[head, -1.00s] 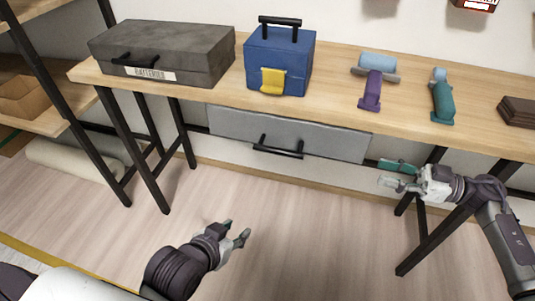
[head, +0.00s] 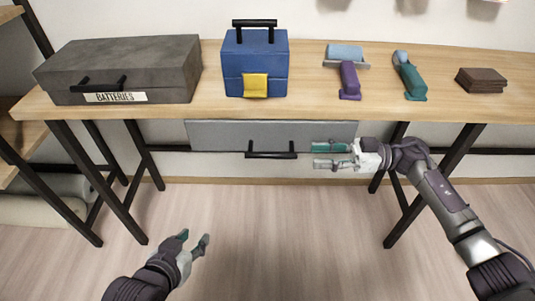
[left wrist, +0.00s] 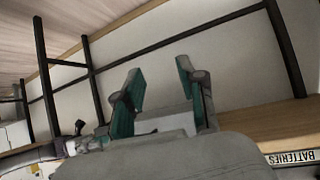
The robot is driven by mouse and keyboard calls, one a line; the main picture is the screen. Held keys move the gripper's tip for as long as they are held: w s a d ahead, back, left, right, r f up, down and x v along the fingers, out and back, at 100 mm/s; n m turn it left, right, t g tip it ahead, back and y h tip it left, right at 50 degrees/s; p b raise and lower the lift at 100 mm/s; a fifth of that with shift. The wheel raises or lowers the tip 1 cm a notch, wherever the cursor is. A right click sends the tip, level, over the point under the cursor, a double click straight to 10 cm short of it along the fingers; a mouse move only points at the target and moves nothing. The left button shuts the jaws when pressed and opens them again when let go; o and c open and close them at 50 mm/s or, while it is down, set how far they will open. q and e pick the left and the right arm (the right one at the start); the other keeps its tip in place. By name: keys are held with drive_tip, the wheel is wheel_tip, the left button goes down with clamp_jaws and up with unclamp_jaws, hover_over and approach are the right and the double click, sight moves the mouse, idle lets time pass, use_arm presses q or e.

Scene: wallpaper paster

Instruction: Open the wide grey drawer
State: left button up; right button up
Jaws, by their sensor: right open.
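The wide grey drawer (head: 222,134) hangs under the wooden table and looks closed in the head view. Its black bar handle (head: 270,155) is on the middle of its front. My right gripper (head: 332,156) is open, its fingers pointing left, in front of the drawer's right part and right of the handle, apart from it. My left gripper (head: 195,242) is open and empty, low over the floor in front of the table, left of the handle. Its two spread fingers (left wrist: 160,98) also show in the left wrist view. The right gripper hides part of the drawer's right end.
On the table (head: 305,105) stand a grey batteries case (head: 140,65), a blue box (head: 254,60), a purple tool (head: 348,80), a teal tool (head: 409,78) and brown blocks (head: 481,80). Black table legs (head: 102,185) flank the drawer. The floor in front is clear.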

sight(271, 153)
drive_tip(key=a+b, duration=0.1)
drive_tip(key=a, duration=1)
drive_tip(key=shift+b, duration=0.3)
drive_tip(key=shift+a, duration=0.5)
use_arm(q)
drive_tip(key=w+d+r+t+h, duration=0.1)
drive_tip(key=w+d+r+t, duration=0.1)
drive_tip(key=w+r+t, duration=0.2)
wheel_tip(271, 153, up, 2)
drive_tip(key=shift+r+t, duration=0.1)
drive_tip(key=shift+t, duration=0.2)
drive_tip(key=shift+w, duration=0.1)
use_arm(e)
clamp_jaws()
